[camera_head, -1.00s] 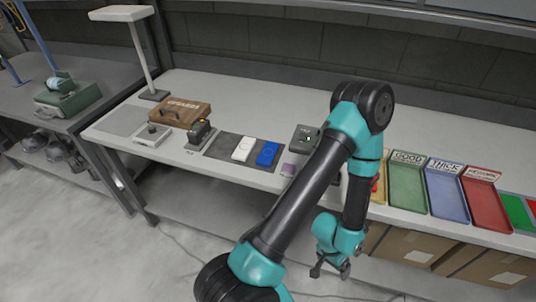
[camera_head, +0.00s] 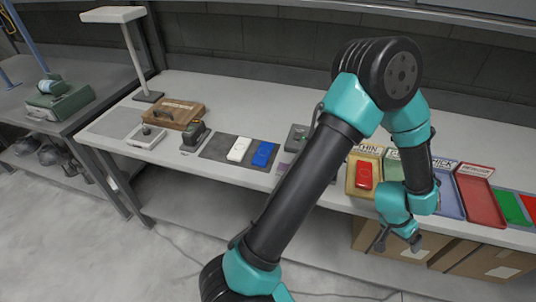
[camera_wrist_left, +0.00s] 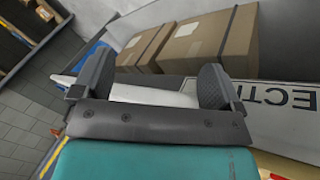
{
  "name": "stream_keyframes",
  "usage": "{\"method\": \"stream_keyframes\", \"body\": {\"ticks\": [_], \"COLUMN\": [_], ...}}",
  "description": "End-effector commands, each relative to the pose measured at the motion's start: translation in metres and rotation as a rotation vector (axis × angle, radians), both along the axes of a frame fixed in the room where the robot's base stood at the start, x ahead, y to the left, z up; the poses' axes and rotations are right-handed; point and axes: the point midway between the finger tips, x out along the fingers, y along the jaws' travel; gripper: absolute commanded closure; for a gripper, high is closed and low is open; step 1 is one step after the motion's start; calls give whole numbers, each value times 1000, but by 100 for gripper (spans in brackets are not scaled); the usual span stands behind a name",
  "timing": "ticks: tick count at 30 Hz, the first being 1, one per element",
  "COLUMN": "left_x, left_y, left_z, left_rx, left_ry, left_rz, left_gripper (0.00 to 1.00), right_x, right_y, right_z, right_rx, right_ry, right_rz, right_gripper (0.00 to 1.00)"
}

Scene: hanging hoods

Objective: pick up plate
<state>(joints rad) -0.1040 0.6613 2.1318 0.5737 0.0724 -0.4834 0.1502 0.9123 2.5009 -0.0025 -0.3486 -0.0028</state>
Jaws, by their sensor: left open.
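A white plate (camera_head: 239,149) and a blue plate (camera_head: 264,154) lie side by side on a dark mat (camera_head: 216,145) on the bench. A red plate (camera_head: 364,174) lies in the yellow tray (camera_head: 351,186) labelled THIN. My left gripper (camera_head: 398,241) hangs in front of the bench's front edge, below the trays and to the right of the red plate. It is open and empty; its two spread fingers also show in the left wrist view (camera_wrist_left: 155,82). My right gripper is not in view.
Green, blue and red trays (camera_head: 482,200) continue to the right, partly hidden by my left arm. Cardboard boxes (camera_head: 460,258) stand below the bench. A wooden case (camera_head: 174,113), a small dark device (camera_head: 195,136) and a lamp stand (camera_head: 138,55) are at the left.

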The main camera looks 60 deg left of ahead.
Motion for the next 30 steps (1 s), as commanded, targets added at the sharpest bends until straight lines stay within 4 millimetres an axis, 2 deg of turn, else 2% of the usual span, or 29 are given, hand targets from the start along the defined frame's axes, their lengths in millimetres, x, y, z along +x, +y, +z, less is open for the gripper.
{"method": "stream_keyframes", "body": {"ticks": [1,7,11,13,16,23,26,29,30], "left_x": [8,32,44,49,55,57,55,50,46], "left_y": [-7,-29,-31,-25,-5,49,80,121,141], "left_z": [14,61,88,100,112,121,124,127,129], "left_rx": [-17,-85,-125,-142,-156,-152,-142,-125,-115], "left_ry": [-21,-83,-113,-124,-124,-96,-76,-46,-32], "left_rz": [-6,-34,-43,-41,-29,12,40,77,98], "left_gripper": [8,8,8,8,8,8,8,8,8], "right_x": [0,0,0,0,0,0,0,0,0], "right_y": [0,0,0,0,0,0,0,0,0], "right_z": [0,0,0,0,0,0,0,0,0], "right_rx": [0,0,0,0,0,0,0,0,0], "right_ry": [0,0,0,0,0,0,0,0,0], "right_rz": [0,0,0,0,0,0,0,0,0], "right_gripper": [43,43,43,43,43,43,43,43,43]}}
